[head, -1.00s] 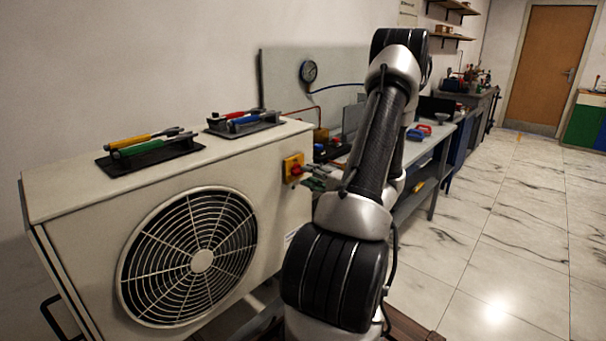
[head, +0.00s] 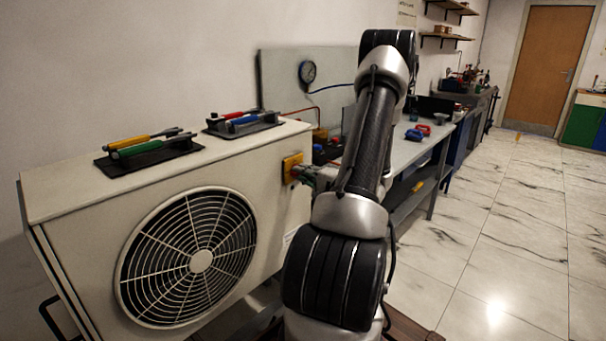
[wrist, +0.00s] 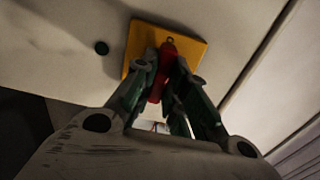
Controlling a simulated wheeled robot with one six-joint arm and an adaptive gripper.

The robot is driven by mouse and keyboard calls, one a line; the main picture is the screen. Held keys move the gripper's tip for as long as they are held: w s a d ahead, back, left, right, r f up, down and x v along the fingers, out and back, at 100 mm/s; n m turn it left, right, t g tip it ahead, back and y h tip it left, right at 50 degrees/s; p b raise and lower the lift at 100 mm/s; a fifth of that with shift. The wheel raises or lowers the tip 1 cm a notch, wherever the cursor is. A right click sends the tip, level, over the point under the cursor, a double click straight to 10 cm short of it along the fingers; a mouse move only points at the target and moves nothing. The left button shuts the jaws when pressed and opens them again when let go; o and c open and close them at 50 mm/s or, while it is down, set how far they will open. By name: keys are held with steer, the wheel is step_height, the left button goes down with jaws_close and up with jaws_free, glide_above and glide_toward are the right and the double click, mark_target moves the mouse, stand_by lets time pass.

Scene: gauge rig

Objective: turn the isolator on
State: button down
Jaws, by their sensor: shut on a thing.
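The isolator (head: 289,165) is a yellow plate with a red handle on the side of the white outdoor unit (head: 90,205). In the wrist view its yellow plate (wrist: 192,45) is behind my fingers. The red handle (wrist: 160,72) lies between the fingertips, running from the plate's middle down between the fingers. My gripper (wrist: 168,62) is shut on the red handle, with a green-padded finger on each side. In the head view my gripper (head: 304,173) is at the isolator, partly hidden by my arm. The handle's exact angle is hard to tell in the head view.
On top of the unit are two black trays (head: 112,165) with coloured tools. A round gauge (head: 307,73) hangs on a panel behind. A grey bench (head: 428,150) with red and blue items runs back on the right. The tiled floor (head: 510,230) is clear.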

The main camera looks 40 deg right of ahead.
steer(key=shift+f+m, duration=0.1)
steer(key=shift+m, duration=8.8)
steer(key=c, duration=1.4)
jaws_free()
steer(key=shift+c, duration=0.2)
